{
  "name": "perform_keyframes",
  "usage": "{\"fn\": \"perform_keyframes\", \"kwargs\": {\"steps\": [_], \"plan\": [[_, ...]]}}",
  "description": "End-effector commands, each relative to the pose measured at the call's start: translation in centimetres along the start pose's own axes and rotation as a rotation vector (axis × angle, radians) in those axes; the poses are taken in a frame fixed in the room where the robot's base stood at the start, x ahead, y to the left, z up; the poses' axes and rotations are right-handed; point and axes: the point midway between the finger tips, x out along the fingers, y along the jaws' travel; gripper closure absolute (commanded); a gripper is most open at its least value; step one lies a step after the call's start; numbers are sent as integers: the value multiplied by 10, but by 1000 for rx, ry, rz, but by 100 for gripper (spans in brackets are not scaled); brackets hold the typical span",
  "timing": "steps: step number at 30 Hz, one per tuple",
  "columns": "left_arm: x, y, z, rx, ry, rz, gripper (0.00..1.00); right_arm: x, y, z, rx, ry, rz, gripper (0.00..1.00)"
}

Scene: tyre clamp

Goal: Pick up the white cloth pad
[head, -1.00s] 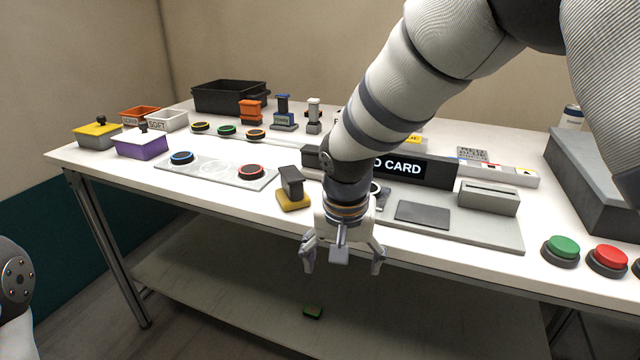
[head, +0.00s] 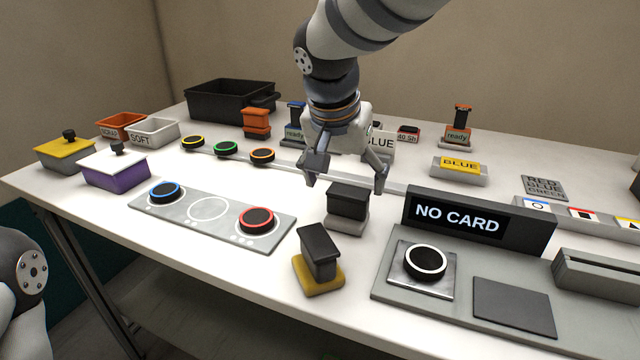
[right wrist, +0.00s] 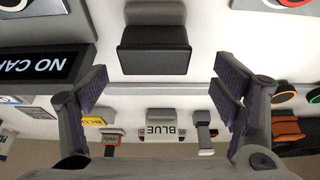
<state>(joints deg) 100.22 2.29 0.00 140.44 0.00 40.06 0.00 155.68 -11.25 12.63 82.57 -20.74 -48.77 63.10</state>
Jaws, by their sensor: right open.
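The white cloth pad (head: 345,224) is a pale grey-white block under a black handle (head: 348,200). It stands on the table at mid-picture in the head view. In the right wrist view its black handle (right wrist: 155,52) is at the top centre, with a little of the pale pad (right wrist: 153,14) above it. My right gripper (head: 345,184) is open and empty, pointing down just above and behind the handle. In the right wrist view the fingers of the right gripper (right wrist: 160,82) stand apart, to either side of the handle and clear of it. My left gripper is out of view.
A yellow pad with a black handle (head: 318,281) stands close in front. A grey panel with coloured rings (head: 200,232) lies to the left. The NO CARD display (head: 480,225) and its base with a black puck (head: 424,262) stand to the right.

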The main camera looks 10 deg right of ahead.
Motion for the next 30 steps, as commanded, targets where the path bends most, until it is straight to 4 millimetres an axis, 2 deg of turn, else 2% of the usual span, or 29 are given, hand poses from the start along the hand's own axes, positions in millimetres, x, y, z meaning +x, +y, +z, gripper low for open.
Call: {"fn": "perform_keyframes", "kwargs": {"steps": [10,13,18,19,26,30], "plan": [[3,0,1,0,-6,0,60,57,8,8,-2,-3,1,18],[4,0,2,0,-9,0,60,64,8,8,0,0,-1,18],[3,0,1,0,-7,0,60,63,8,7,0,3,-2,18],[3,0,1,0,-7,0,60,63,8,7,0,3,-3,21],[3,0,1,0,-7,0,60,63,8,7,0,2,-2,72],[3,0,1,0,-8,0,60,63,8,7,0,2,-2,72]]}}
